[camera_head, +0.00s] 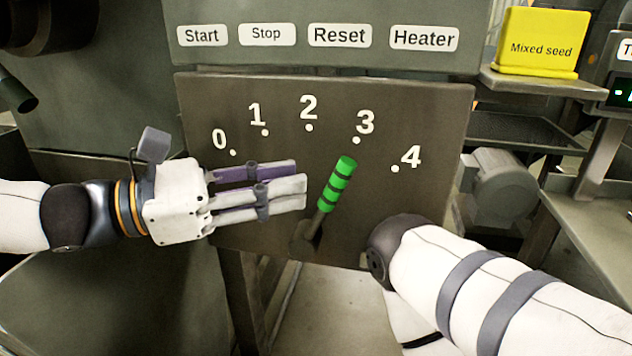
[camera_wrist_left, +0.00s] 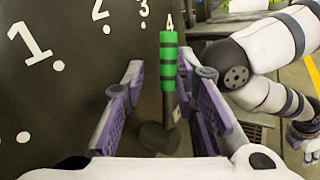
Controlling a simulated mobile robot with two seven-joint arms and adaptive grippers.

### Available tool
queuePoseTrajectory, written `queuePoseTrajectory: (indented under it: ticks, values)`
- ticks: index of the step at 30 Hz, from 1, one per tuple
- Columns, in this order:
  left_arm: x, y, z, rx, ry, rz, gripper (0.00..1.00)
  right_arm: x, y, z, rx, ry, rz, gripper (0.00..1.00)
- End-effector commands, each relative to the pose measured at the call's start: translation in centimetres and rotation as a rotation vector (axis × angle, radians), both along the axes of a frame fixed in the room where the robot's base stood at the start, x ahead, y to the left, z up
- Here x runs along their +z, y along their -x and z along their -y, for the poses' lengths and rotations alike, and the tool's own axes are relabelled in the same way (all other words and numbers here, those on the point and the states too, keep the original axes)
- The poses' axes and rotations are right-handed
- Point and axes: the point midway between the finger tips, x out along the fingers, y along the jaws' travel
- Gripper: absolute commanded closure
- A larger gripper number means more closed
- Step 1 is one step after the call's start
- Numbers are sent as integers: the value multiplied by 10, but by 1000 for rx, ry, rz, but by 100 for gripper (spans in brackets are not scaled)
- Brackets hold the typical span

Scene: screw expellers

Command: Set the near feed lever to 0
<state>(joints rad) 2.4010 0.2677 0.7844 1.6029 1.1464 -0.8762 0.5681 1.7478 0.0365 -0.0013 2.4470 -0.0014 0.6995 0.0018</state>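The feed lever (camera_head: 338,185) has a green handle with dark bands and a dark shaft. It leans up and right from its pivot on the dark panel (camera_head: 410,215), towards the dot at 3. My left gripper (camera_head: 302,182) is open and empty, just left of the handle, its fingers pointing at it.
The dial mark 0 (camera_head: 219,139) is above my left gripper, left of the other numbers. A button panel (camera_head: 330,60) with Start, Stop, Reset and Heater runs above. A yellow Mixed seed bin (camera_head: 541,42) stands on a shelf at the upper right.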

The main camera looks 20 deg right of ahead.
Motion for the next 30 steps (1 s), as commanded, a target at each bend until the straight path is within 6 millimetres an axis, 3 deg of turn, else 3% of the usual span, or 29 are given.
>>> queuePoseTrajectory:
  ticks: [7, 12, 20, 24, 30]
  values:
    - [0, 7, 48, -4, -4, 2, 74, 4, -2, 0, 0, 0, 8, 60]
    - [-1, 8, 68, -2, -4, 1, 74, 4, -3, 0, 0, -1, 11, 60]
    - [-2, 7, 71, 0, -5, 0, 74, 4, -3, 0, 0, -1, 11, 60]
    - [-2, 7, 71, -1, -5, 0, 100, 4, -3, 0, 0, -1, 11, 60]
    - [-2, 7, 71, 0, -5, 0, 100, 4, -3, 0, 0, -1, 10, 60]
